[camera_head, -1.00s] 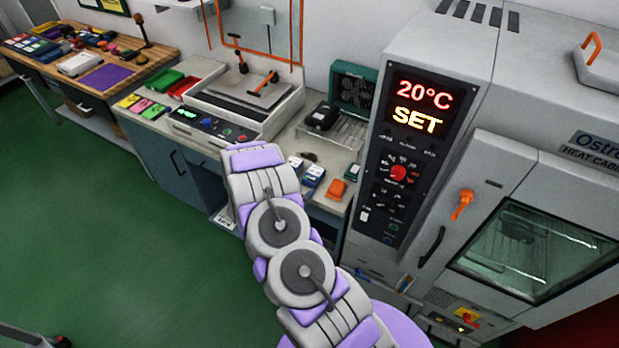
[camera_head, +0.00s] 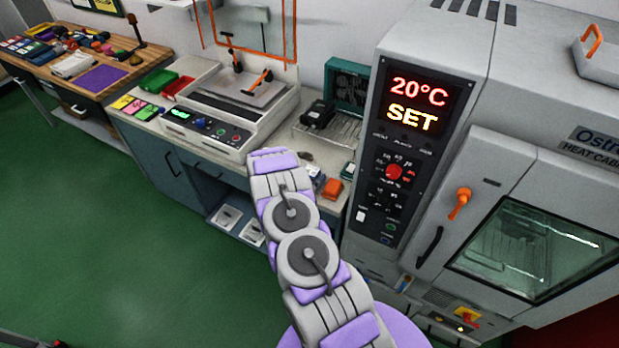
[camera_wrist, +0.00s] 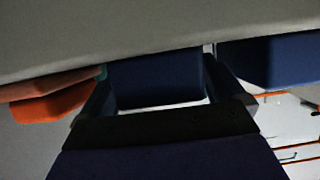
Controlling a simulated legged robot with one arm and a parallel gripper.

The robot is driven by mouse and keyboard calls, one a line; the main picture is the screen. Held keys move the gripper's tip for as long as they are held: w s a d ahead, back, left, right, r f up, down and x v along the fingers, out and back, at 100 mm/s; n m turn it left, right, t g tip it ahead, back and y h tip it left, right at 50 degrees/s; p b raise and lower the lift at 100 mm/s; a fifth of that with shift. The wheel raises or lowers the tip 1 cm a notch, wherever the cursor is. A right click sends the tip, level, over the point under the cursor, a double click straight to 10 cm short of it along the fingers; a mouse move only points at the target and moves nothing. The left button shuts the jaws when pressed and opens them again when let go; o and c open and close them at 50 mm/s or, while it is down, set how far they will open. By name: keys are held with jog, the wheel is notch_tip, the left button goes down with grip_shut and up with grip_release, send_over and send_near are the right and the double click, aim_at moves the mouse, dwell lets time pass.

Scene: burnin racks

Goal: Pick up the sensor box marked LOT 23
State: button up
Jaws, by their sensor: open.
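In the wrist view my gripper (camera_wrist: 158,88) is open, with a dark finger on each side of a dark blue box (camera_wrist: 155,72). I cannot tell whether the fingers touch it. No label shows on it, so I cannot tell whether it is LOT 23. A second dark blue box (camera_wrist: 272,60) is to the right and an orange box (camera_wrist: 50,103) to the left. In the head view a blue box with a white top (camera_head: 314,174) shows beside my arm, partly hidden. An orange box (camera_head: 332,189) is right of it. My gripper is hidden there behind my arm.
The bench (camera_head: 216,171) carries a control unit (camera_head: 205,129), red and green trays and a wire rack (camera_head: 335,127). The heat cabinet (camera_head: 420,150) stands close on the right, reading 20°C SET. Open green floor (camera_head: 120,250) lies to the left.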

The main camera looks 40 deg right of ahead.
jog(key=shift+w+d+f, duration=0.15)
jog(key=shift+d, duration=0.15)
jog(key=shift+a, duration=0.3)
jog(key=shift+a+r, duration=0.25)
jog(key=shift+a, duration=0.1)
jog(key=shift+c, duration=1.3)
jog(key=c, duration=0.3)
jog(key=shift+d+f, duration=0.15)
jog(key=shift+d, duration=0.25)
jog(key=c, duration=0.5)
jog(key=shift+a, duration=0.1)
jog(key=shift+c, duration=0.5)
